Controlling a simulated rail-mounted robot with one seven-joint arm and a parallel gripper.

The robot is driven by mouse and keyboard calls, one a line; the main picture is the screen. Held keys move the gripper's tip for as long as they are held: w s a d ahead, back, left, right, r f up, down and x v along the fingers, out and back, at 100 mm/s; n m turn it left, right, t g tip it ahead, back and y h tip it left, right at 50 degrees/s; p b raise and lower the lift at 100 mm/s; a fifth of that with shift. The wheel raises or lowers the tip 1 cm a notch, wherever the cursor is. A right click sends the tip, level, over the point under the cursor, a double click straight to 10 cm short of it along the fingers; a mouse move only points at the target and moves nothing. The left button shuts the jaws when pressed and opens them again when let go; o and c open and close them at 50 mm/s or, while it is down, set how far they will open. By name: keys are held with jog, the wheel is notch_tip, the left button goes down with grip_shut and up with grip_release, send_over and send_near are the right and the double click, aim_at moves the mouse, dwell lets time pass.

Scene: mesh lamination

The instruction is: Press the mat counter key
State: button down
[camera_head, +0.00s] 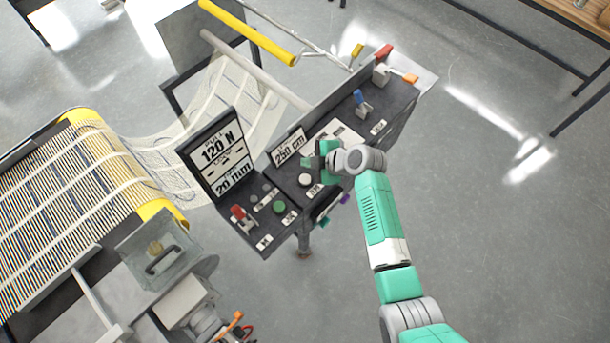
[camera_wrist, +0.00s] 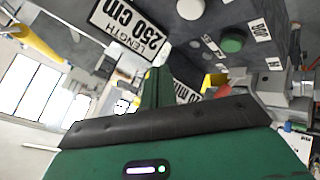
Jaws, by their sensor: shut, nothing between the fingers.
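The dark control console (camera_head: 385,125) stands in mid-view with several keys and small labels. A white round button (camera_head: 305,180) sits near its middle, and a green round button (camera_head: 279,207) lies to the left. Small grey buttons (camera_head: 254,199) are by the display. I cannot read which one is the mat counter key. My gripper (camera_head: 309,163) is shut and empty, over the console just above the white button in the picture. In the wrist view my fingers (camera_wrist: 157,88) point toward the length sign (camera_wrist: 128,28); the white button (camera_wrist: 190,8) and green button (camera_wrist: 232,42) show beyond, apart from them.
A "120 N" display panel (camera_head: 217,150) and a "250 cm" sign (camera_head: 289,147) stand up from the console. A red switch (camera_head: 238,212), a blue lever (camera_head: 361,98) and other levers rise from it. A mesh web (camera_head: 215,95) hangs behind. The floor to the right is clear.

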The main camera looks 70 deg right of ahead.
aim_at(309, 180)
notch_tip(309, 180, down, 7)
jog(key=b, duration=0.4)
jog(key=shift+r, duration=0.1)
jog(key=shift+f+b, duration=0.25)
jog(key=shift+b, duration=0.3)
jog(key=shift+f, duration=0.1)
dwell(1.1)
jog(key=shift+f+b, duration=0.35)
jog(key=shift+b, duration=0.25)
jog(key=shift+f+b, duration=0.5)
jog(key=shift+b, duration=0.1)
dwell(0.4)
dwell(0.3)
jog(key=shift+r+p, duration=0.6)
jog(key=shift+r, duration=0.35)
